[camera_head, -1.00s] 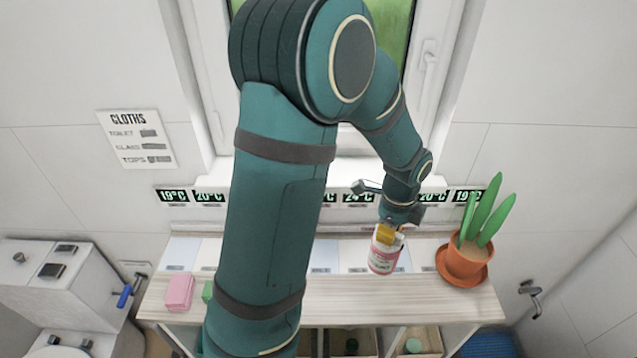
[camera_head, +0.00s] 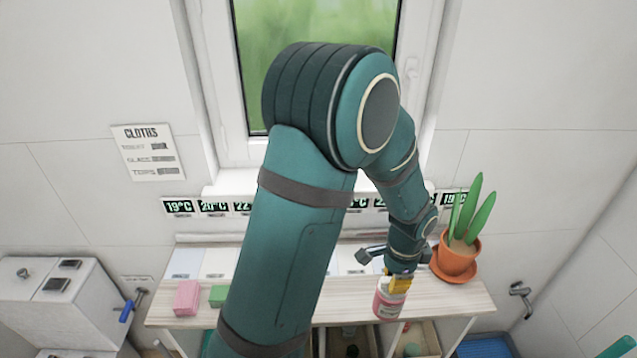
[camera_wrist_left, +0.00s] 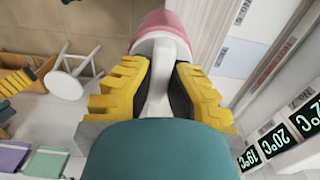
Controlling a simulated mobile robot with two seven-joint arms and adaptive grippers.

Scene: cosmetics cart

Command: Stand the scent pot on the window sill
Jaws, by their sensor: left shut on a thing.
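In the left wrist view the pot's pink and white body (camera_wrist_left: 165,28) shows beyond the yellow fingers (camera_wrist_left: 160,80). The window sill (camera_head: 232,182) is a white ledge under the window, partly hidden by my left arm.
Temperature signs (camera_head: 213,207) line the wall below the sill. The cart top (camera_head: 440,299) bears a potted plant (camera_head: 457,255) right of the gripper, and a pink block (camera_head: 187,298) and green block (camera_head: 218,295) at left. The sill's visible left part is clear.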

